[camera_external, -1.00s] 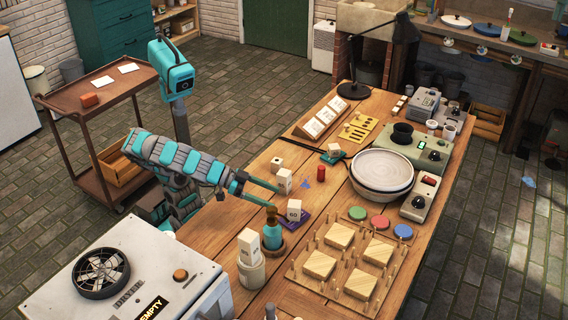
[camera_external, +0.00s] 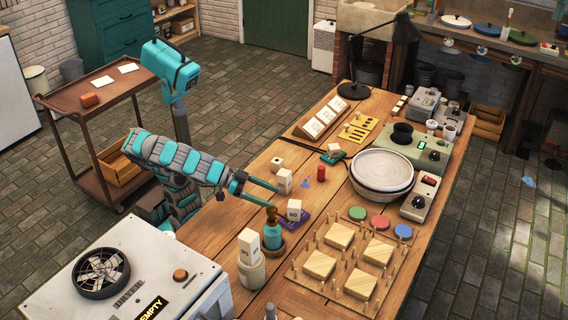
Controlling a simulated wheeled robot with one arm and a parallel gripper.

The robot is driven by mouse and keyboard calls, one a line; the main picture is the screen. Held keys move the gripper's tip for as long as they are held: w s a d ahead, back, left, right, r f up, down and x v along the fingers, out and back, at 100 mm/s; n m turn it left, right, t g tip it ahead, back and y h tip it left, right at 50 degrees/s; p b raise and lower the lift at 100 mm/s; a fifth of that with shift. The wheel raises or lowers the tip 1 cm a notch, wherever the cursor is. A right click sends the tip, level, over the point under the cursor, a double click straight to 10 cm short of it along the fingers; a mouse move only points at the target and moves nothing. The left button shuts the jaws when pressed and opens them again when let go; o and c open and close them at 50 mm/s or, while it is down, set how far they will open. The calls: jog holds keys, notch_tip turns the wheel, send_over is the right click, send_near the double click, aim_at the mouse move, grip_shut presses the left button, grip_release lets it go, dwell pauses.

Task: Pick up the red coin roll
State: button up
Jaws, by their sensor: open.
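The red coin roll (camera_external: 321,173) is a small red cylinder standing upright on the wooden table (camera_external: 232,226), left of the stacked white plates. My gripper (camera_external: 285,200) is open to the left of the roll and nearer the camera, apart from it. A white block (camera_external: 284,181) stands by the upper finger, and another white block (camera_external: 294,210) on a purple pad stands by the lower finger. I cannot tell whether the fingers touch these blocks. The roll is fully in view.
White plates (camera_external: 381,170) stand right of the roll. A small blue piece (camera_external: 306,183) lies just in front of it. A small white cube (camera_external: 277,164) stands behind my gripper.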

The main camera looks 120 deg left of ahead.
jog(key=shift+c, duration=0.3)
jog(key=shift+c, duration=0.6)
